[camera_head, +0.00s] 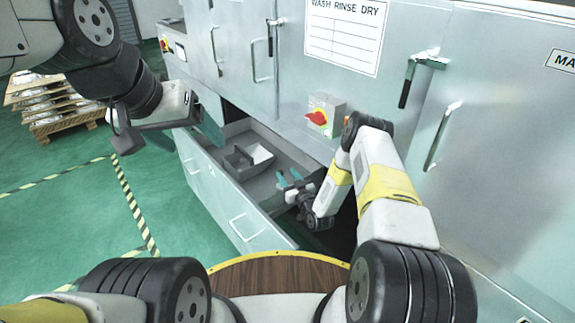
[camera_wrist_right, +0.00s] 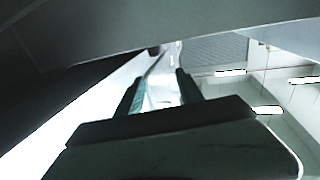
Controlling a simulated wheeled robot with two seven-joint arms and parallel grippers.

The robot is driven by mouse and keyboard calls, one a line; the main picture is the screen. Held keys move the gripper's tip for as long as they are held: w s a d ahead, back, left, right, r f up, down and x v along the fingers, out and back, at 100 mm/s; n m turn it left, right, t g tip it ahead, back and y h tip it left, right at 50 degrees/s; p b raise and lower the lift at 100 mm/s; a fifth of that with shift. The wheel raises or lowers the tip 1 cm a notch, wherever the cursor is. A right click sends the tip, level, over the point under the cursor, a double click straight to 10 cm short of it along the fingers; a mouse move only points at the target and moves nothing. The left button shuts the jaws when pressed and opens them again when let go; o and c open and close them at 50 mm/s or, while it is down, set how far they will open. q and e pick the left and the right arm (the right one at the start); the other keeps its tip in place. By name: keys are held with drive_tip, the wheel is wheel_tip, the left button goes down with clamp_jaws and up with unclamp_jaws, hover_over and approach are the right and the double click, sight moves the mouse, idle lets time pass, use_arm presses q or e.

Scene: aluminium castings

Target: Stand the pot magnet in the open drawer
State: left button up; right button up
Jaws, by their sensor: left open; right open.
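The open drawer (camera_head: 215,195) juts out from the metal cabinet, its interior facing up in the head view. My right gripper (camera_head: 290,178) is open over the drawer's near right part, with its two teal fingers apart. In the right wrist view, its fingers (camera_wrist_right: 157,92) stand apart with nothing visible between them. My left gripper (camera_head: 208,130) is at the drawer's far left end, beside the cabinet; a teal finger shows, and it is open.
A grey divided bin (camera_head: 262,152) sits inside the drawer. A red rotary switch (camera_head: 318,117) and door handles (camera_head: 443,135) stick out from the cabinet front. A pallet of castings (camera_head: 50,105) stands far left. Green floor left of the drawer is clear.

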drive_tip(key=shift+v, duration=1.35)
